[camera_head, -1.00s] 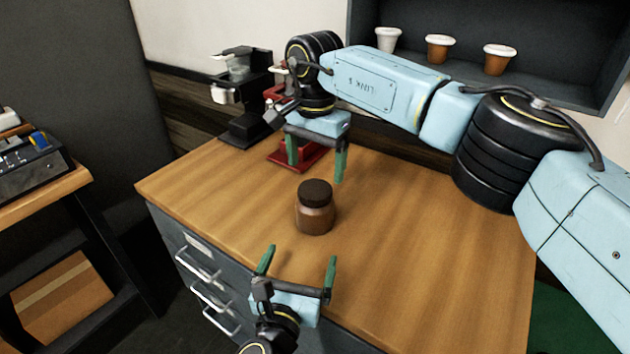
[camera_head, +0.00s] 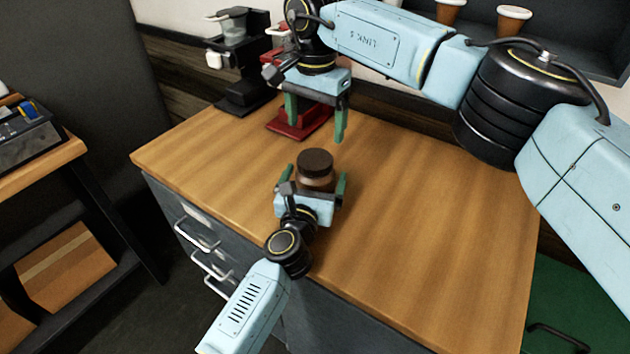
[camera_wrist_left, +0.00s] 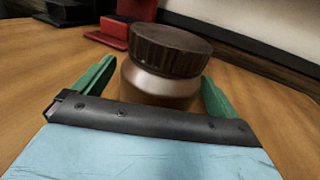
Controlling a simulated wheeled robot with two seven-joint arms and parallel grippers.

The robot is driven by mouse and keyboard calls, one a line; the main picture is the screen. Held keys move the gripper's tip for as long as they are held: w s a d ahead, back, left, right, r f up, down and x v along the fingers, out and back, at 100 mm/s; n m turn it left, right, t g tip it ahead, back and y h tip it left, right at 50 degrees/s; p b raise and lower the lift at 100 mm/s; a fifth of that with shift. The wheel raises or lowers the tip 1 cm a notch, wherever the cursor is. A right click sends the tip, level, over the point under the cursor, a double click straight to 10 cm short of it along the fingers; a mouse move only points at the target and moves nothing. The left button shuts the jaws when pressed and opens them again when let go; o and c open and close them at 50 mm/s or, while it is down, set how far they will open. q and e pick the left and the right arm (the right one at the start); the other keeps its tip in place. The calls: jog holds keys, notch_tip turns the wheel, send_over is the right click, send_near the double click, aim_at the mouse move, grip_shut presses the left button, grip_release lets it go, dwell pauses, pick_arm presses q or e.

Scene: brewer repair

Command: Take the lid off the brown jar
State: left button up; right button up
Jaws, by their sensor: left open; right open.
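The brown jar (camera_head: 318,184) stands upright on the wooden cabinet top, with its dark ribbed lid (camera_head: 315,162) on it. In the left wrist view the jar (camera_wrist_left: 158,84) and its lid (camera_wrist_left: 171,48) show close up. My left gripper (camera_head: 315,180) is open, its green fingers on either side of the jar's body, below the lid; I cannot tell whether they touch it. My right gripper (camera_head: 314,122) is open and empty, pointing down above the worktop behind the jar. The left gripper's palm hides the lower front of the jar.
A red brewer (camera_head: 298,122) and a black brewer (camera_head: 243,92) stand at the back left. Cups (camera_head: 513,20) sit on a shelf at the upper right. The worktop (camera_head: 430,240) right of the jar is clear. A side bench (camera_head: 45,165) is at the far left.

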pick_arm(q)
jog(key=shift+w+d, duration=0.15)
jog(key=shift+w, duration=0.45)
jog(key=shift+c, duration=0.5)
